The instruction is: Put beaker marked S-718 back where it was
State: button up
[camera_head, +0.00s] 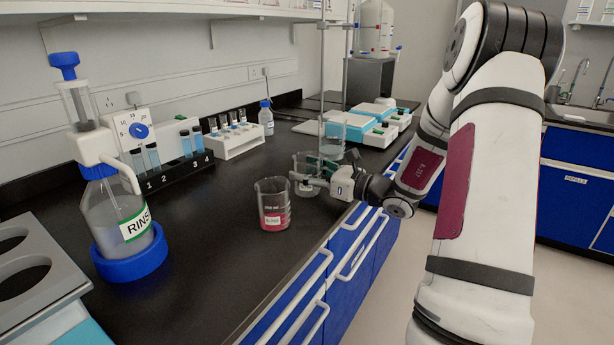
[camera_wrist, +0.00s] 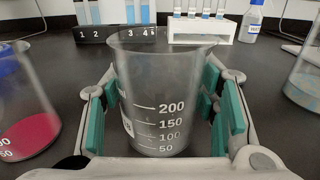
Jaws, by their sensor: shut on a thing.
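My gripper (camera_head: 318,172) is shut on a clear, empty-looking beaker near the bench's front edge. In the wrist view this held beaker (camera_wrist: 160,90) stands upright between the green finger pads, with its 50 to 200 scale facing me. Its label is mostly turned away at the left, so I cannot read its mark. I cannot tell whether its base touches the bench. A beaker with red liquid (camera_head: 272,206) stands to the left of my gripper; its small label is unreadable. Another beaker with pale bluish content (camera_head: 332,136) stands behind my gripper.
The black bench (camera_head: 215,250) is clear in front of the red beaker. A RINSE bottle (camera_head: 115,210) stands at left. Behind are a numbered black tube rack (camera_head: 172,172), a white vial rack (camera_head: 236,138) and a small bottle (camera_head: 266,118). Blue-white devices (camera_head: 365,125) stand farther back.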

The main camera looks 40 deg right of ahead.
jog(key=shift+f, duration=0.25)
jog(key=o, duration=1.3)
jog(key=shift+o, duration=0.2)
jog(key=shift+s+r, duration=0.1)
jog(key=shift+r, duration=0.05)
jog(key=p+v, duration=0.1)
jog(key=v, duration=1.1)
jog(key=shift+p, duration=0.4)
